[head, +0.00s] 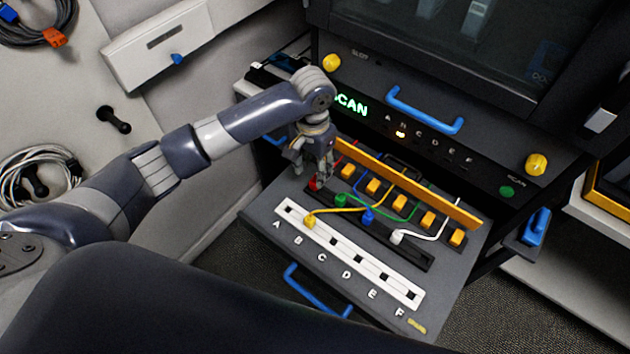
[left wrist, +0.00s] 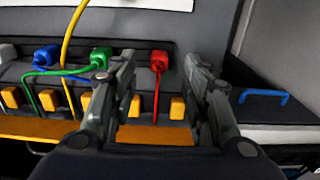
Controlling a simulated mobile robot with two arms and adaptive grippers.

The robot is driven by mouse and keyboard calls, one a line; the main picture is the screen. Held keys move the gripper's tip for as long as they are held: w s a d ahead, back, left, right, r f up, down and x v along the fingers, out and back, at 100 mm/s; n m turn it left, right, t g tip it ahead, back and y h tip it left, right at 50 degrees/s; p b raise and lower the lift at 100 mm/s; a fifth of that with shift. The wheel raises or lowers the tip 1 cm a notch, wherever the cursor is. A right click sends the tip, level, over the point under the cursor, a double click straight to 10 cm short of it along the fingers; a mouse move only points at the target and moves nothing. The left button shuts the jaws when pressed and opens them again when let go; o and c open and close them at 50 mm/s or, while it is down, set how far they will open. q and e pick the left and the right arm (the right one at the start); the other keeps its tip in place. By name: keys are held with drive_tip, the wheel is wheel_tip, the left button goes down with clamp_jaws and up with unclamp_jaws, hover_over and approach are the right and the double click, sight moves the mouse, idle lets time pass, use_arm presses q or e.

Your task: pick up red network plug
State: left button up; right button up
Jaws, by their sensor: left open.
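The red network plug (head: 314,183) sits at the left end of the black strip, just under my left gripper (head: 313,174) in the head view. In the left wrist view the red plug (left wrist: 159,58) stands in the strip with its red cable hanging toward the orange tabs. My left gripper (left wrist: 162,75) is open there, one finger on each side of the red plug and its cable. The left finger is close to the green plug (left wrist: 100,57). I cannot tell whether either finger touches the red plug. My right gripper is not in view.
Blue (head: 367,215), yellow (head: 309,221) and white (head: 397,236) plugs are close by. The white lettered strip (head: 340,255) lies in front on the grey tray (head: 262,216). An orange bar (head: 440,199) runs behind. The scanner's blue handle (head: 425,118) is above.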

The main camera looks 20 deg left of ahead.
sight(315, 180)
use_arm(q)
drive_tip(key=shift+w+d+f+p, duration=0.1)
drive_tip(key=shift+f+p, duration=0.25)
drive_tip(key=shift+f, duration=1.3)
drive_tip(key=shift+w+f+p, duration=0.1)
drive_tip(key=shift+f+p, duration=0.25)
drive_tip(key=shift+f, duration=1.25)
drive_tip(key=shift+c, duration=0.5)
clamp_jaws()
